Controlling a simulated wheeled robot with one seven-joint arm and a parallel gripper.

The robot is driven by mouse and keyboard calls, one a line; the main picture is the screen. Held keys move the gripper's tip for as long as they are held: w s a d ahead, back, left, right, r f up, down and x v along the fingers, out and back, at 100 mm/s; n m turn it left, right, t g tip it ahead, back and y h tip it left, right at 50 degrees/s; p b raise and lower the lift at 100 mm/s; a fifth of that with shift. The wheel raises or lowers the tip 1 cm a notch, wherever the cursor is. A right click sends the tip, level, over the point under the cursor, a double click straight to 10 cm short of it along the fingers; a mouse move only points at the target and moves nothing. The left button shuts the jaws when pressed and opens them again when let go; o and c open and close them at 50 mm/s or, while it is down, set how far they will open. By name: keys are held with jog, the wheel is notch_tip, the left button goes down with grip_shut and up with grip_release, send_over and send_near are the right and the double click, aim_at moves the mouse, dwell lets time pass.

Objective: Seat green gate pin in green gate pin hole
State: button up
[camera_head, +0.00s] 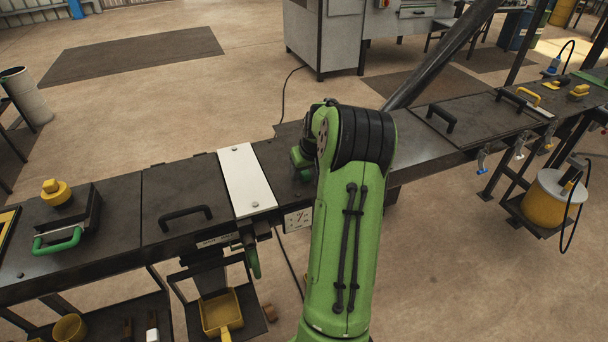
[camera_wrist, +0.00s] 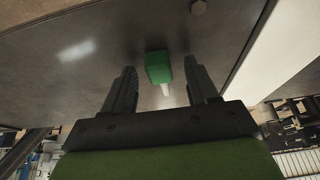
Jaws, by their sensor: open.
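My gripper (camera_wrist: 160,75) shows in the wrist view with its two dark fingers apart. The green gate pin (camera_wrist: 158,67) has a green block-shaped head and a short pale shaft (camera_wrist: 165,90). It appears in the gap between the fingers, with clear space on both sides and no visible contact. A dark metal surface (camera_wrist: 70,60) lies beyond it. I cannot see the green gate pin hole, nor tell whether the pin rests in anything. In the head view my green arm hides the gripper and the pin.
A white plate (camera_head: 246,182) lies across the dark bench (camera_head: 180,185), left of my arm. A black handle (camera_head: 186,215), a green handle (camera_head: 57,242) and a yellow knob (camera_head: 55,191) stand on the bench. A green part (camera_head: 252,260) hangs below its front edge. Open floor lies behind.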

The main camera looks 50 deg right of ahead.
aim_at(306, 173)
grip_shut()
notch_tip(306, 173, up, 10)
jog(key=p, duration=0.2)
dwell(0.4)
